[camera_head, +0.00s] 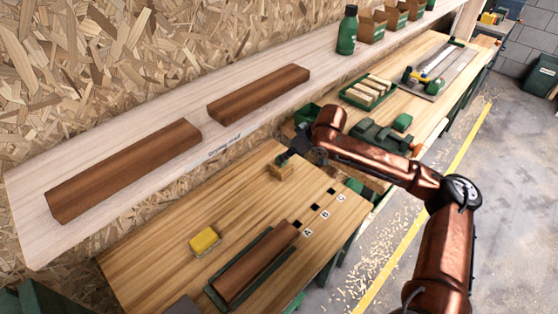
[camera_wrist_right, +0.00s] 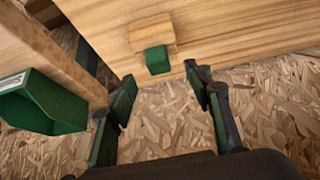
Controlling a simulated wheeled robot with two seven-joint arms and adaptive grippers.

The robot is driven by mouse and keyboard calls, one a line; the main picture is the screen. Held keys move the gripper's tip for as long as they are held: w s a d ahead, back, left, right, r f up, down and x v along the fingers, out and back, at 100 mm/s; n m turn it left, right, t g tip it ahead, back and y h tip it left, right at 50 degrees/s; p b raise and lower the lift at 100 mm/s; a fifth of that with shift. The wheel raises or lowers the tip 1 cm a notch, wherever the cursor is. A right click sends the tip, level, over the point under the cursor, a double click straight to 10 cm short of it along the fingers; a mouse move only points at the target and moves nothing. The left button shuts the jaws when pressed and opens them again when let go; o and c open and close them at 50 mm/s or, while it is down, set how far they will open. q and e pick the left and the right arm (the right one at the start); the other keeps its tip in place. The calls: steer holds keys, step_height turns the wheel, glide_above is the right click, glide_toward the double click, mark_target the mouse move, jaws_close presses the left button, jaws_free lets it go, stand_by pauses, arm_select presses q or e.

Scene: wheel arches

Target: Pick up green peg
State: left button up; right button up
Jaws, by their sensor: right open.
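The green peg (camera_wrist_right: 157,60) stands in a small wooden block (camera_wrist_right: 152,34) in the right wrist view, between and just beyond the fingertips. The wooden block (camera_head: 281,173) also shows in the head view on the near workbench. My right gripper (camera_wrist_right: 160,76) is open, its green-padded fingers apart with nothing between them. In the head view my right gripper (camera_head: 287,157) is over the back of the block, and I cannot tell the peg from the green finger pads there. My left gripper is not in view.
A yellow block (camera_head: 204,241) and a green tray (camera_head: 219,301) holding a brown bar lie on the near workbench (camera_head: 170,258). Three dark square holes with letter labels are on its right. A shelf (camera_head: 110,202) with two brown bars runs behind. A green bin (camera_wrist_right: 42,104) is at left in the wrist view.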

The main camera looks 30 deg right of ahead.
steer(key=x, duration=0.3)
steer(key=shift+w+d+b, duration=0.1)
steer(key=shift+w+b, duration=0.15)
steer(key=shift+b, duration=0.1)
steer(key=b+x, duration=0.1)
steer(key=x, duration=0.2)
steer(key=shift+w+f, duration=0.15)
steer(key=shift+f, duration=0.15)
steer(key=shift+r, duration=0.2)
steer(key=shift+c, duration=0.8)
steer(key=shift+f, duration=0.1)
steer(key=c, duration=0.8)
jaws_close()
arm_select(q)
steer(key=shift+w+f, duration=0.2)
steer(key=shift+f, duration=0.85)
